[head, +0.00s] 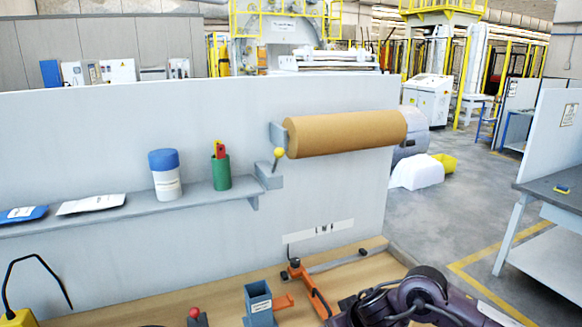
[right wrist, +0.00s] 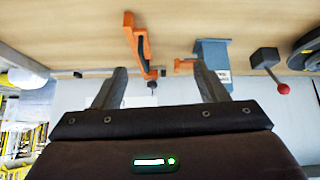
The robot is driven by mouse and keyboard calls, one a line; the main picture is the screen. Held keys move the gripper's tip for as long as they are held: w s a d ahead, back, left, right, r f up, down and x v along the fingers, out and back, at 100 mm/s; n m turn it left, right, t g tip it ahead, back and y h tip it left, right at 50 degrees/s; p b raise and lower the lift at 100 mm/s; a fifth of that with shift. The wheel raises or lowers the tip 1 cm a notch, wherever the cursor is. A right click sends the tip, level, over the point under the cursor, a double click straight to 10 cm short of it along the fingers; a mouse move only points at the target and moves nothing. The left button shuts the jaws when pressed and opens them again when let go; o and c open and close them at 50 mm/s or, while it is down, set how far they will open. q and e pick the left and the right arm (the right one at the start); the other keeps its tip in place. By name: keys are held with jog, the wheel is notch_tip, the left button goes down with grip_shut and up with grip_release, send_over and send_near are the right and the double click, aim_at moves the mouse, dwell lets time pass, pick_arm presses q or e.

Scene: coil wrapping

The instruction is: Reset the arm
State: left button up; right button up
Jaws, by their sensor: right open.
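My right arm (head: 430,292) reaches in at the bottom right of the head view, low over the wooden table. My right gripper (right wrist: 160,75) shows in the right wrist view with its two grey fingers wide apart and nothing between them. Beyond the fingers, that upside-down view shows an orange tool (right wrist: 137,42) and a blue-grey block (right wrist: 213,54), both apart from the fingers. My left gripper is in neither view.
The wooden table (head: 225,288) holds the orange tool (head: 310,290), blue-grey block (head: 260,308) and a red-knobbed lever (head: 194,314). Behind it, a panel (head: 90,115) bears a brown roll (head: 345,134) and a shelf (head: 130,208) with a blue-lidded jar (head: 166,178) and green cup (head: 221,174).

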jog(key=s+a+n+t+y, duration=0.1)
jog(key=s+a+t+y, duration=0.1)
jog(key=s+a, duration=0.75)
jog(key=s+d+f+m+g+h, duration=0.2)
jog(key=s+d+f+g, duration=0.15)
jog(key=s+d, duration=0.5)
jog(key=s+d+f+m+g+h, duration=0.2)
jog(key=s+d+f, duration=0.2)
jog(key=s+d, duration=0.45)
notch_tip(320, 180, down, 32)
jog(key=s+g+b, duration=0.1)
jog(key=s+g, duration=0.1)
jog(key=s, duration=0.1)
jog(key=s+d+f, duration=0.2)
jog(key=s+f, duration=0.6)
jog(key=s, duration=0.1)
jog(key=s+d+f+b, duration=0.1)
jog(key=s+d+f, duration=0.1)
jog(key=s+f, duration=0.7)
jog(key=shift+s+g+h, duration=0.15)
jog(key=shift+g+h, duration=0.15)
jog(key=shift+g, duration=0.05)
